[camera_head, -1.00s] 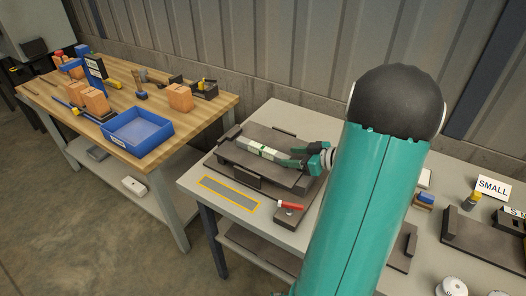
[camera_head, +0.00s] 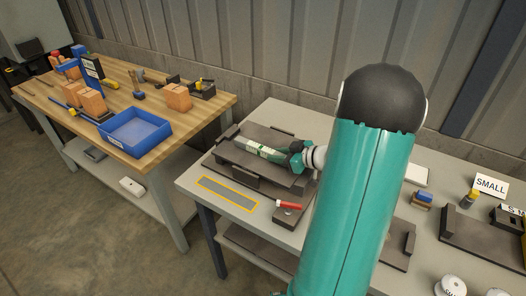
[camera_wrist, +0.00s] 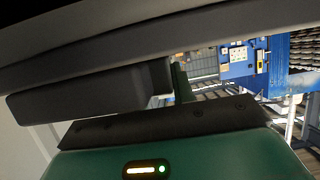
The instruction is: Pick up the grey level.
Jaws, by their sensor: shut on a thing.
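The grey level (camera_head: 257,149), a pale bar with green and dark bands, lies along the dark tray (camera_head: 222,153) on the grey table in the head view. My gripper (camera_head: 286,156) is shut on its right end, low over the tray. The fingers hide that end, and I cannot tell whether the level is clear of the tray. The wrist view shows my green gripper body close up, with dark grey shapes across the top; the level cannot be made out clearly there.
A red-handled tool (camera_head: 289,205) and a yellow-edged grey strip (camera_head: 228,193) lie in front of the tray. My arm hides the table's middle. A SMALL sign (camera_head: 490,186) stands at right. A wooden bench with a blue bin (camera_head: 136,132) stands at left.

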